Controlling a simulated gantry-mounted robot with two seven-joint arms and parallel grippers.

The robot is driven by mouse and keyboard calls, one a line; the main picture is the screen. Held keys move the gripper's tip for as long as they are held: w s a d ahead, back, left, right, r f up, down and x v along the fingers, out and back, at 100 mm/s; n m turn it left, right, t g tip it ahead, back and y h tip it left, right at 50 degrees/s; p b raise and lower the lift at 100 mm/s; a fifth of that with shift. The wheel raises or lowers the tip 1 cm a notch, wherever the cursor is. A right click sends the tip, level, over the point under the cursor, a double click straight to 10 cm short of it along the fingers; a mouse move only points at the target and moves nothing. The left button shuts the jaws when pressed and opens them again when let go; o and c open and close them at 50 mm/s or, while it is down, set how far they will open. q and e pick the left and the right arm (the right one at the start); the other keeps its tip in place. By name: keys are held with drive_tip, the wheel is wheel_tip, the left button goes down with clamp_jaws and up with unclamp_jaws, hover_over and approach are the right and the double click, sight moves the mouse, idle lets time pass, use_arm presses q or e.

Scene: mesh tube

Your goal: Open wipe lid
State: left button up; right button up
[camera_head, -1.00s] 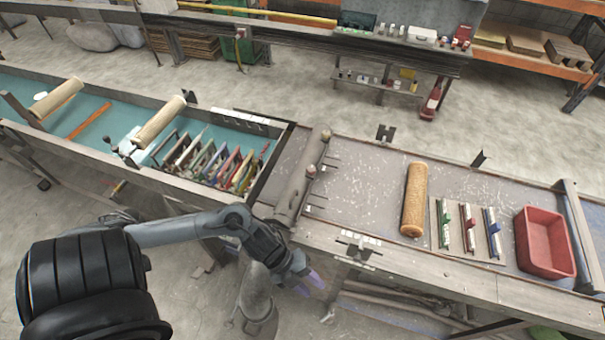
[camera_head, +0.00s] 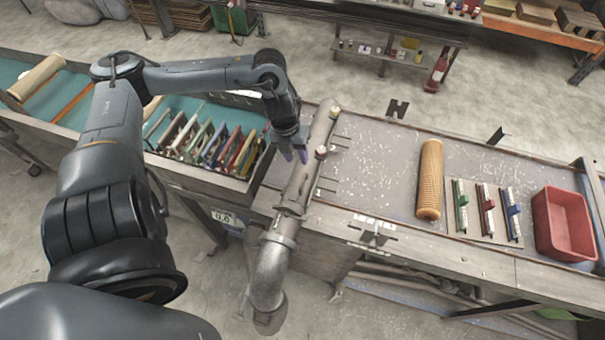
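No wipe lid can be made out in the head view. A tan mesh tube (camera_head: 430,180) lies on the grey tabletop to the right, well apart from the gripper. My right gripper is not in view.
Coloured racks (camera_head: 212,142) with several panels fill the trough's right end. Right of the mesh tube are several coloured clamp-like tools (camera_head: 487,210) and a red bin (camera_head: 563,224). The tabletop (camera_head: 375,165) between pipe and tube is mostly clear.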

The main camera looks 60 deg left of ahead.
sight(304, 178)
use_arm(q)
drive_tip(key=f, duration=0.3)
drive_tip(key=w+d+f, duration=0.1)
drive_tip(key=f, duration=0.5)
drive_tip(key=shift+w+d+f, duration=0.1)
drive_tip(key=shift+w+d, duration=0.05)
clamp_jaws()
